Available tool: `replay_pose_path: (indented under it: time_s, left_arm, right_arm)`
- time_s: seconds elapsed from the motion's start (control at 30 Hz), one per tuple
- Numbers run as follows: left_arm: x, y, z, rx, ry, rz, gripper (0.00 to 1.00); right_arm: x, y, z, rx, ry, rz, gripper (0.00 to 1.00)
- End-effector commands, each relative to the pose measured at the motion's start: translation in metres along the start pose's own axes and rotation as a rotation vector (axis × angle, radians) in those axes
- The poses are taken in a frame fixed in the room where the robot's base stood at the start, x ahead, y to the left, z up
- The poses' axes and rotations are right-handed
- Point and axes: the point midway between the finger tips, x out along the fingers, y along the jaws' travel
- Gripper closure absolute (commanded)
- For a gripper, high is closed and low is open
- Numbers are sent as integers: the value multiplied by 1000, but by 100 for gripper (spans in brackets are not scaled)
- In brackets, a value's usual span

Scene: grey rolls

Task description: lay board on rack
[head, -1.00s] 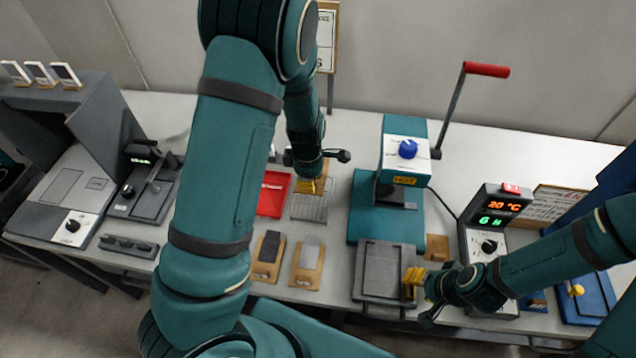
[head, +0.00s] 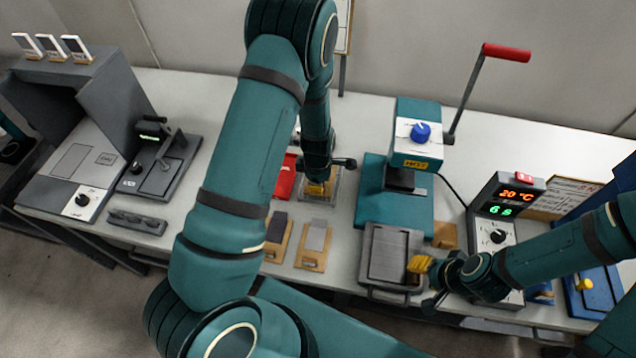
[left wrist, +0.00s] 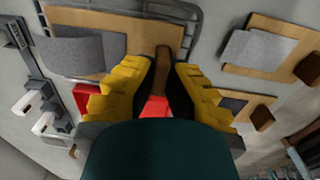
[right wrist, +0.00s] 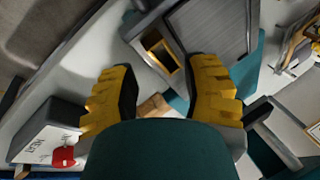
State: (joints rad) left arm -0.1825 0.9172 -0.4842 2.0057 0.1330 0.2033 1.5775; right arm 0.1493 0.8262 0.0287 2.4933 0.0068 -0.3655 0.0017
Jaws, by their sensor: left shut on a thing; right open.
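In the left wrist view my left gripper (left wrist: 160,95) is shut on the brown knob (left wrist: 162,62) of a wooden board (left wrist: 150,28), with a grey sheet (left wrist: 85,52) lying on it. The dark wire rack (left wrist: 193,18) shows around and beneath this board; whether they touch I cannot tell. In the head view my left gripper (head: 318,187) is over the rack (head: 331,198), and arm and fingers hide the held board. My right gripper (head: 424,270) is open and empty, beside the right edge of a grey tray (head: 367,258).
Two more boards, one with a dark sheet (head: 277,227) and one with a grey sheet (head: 315,238), lie in front of the rack. A red mat (head: 285,180) is left of it. A teal press (head: 415,150) with a red-handled crank stands to the right.

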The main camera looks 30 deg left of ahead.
Motion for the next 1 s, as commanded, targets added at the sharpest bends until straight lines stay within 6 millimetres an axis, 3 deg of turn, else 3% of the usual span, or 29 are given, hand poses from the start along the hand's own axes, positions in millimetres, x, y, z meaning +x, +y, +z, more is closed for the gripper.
replay_pose_path:
  time_s: [0.13,0.2,0.23,0.67,1.0]
  left_arm:
    - [4,0,0,0,0,0,100]
    - [3,0,0,0,0,0,67]
    - [3,0,0,0,0,0,66]
    - [-7,1,0,1,0,3,66]
    - [-74,1,1,1,-1,5,66]
  right_arm:
    - [3,1,0,0,0,0,53]
    - [2,1,0,0,0,0,53]
    - [2,1,0,0,0,0,53]
    - [-1,0,0,0,0,0,53]
    - [-8,-3,-1,0,0,-1,53]
